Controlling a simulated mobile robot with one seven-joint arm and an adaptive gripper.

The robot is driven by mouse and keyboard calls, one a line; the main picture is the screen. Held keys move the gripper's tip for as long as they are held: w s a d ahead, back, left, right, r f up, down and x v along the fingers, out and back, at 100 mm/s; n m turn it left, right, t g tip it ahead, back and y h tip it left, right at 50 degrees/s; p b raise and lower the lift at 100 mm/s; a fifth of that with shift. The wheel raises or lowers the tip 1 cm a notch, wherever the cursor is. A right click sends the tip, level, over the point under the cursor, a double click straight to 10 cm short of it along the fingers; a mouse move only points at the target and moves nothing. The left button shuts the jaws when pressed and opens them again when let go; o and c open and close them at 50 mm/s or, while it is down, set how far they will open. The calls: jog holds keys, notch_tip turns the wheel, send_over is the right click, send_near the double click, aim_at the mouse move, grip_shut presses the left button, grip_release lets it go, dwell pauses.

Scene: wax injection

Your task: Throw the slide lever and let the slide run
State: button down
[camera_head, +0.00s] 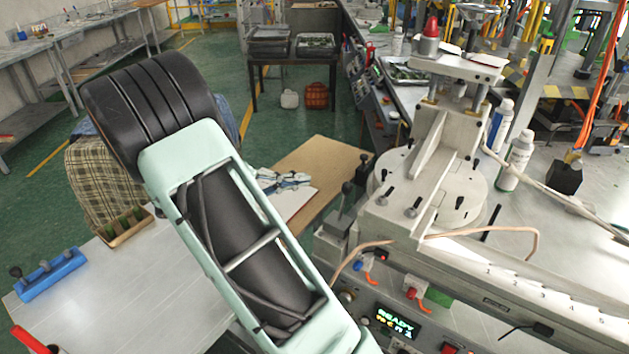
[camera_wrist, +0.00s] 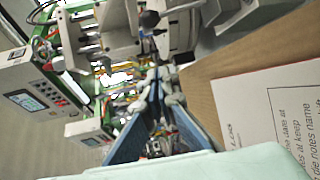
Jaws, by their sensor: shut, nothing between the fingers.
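The pale wax injection machine (camera_head: 480,255) fills the right of the head view, with a slide bed marked with numbers. A black-knobbed lever (camera_head: 347,190) stands upright at its left end. I cannot tell for sure that it is the slide lever. A dark round knob (camera_wrist: 149,19) shows above the fingers in the wrist view. My gripper (camera_wrist: 160,78) is shut and empty, its blue-sided fingers meeting; it looks apart from the knob. In the head view my arm hides most of the gripper. The machine's display (camera_head: 396,322) reads READY.
A brown board (camera_head: 318,160) with a white sheet (camera_head: 293,203) lies left of the lever; the sheet (camera_wrist: 262,115) is close beside my fingers in the wrist view. Bottles (camera_head: 516,160) stand behind the machine. A blue holder (camera_head: 50,275) and a small wooden box (camera_head: 126,230) sit at left.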

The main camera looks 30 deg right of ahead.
aim_at(344, 202)
jog(key=s+d+f+p, duration=0.1)
jog(key=s+d+p, duration=0.1)
jog(key=s+d, duration=0.2)
jog(key=x, duration=0.3)
jog(key=shift+d+r, duration=0.2)
jog(key=shift+a+f+b, duration=0.1)
jog(key=shift+f+b, duration=0.05)
jog(key=shift+b, duration=0.3)
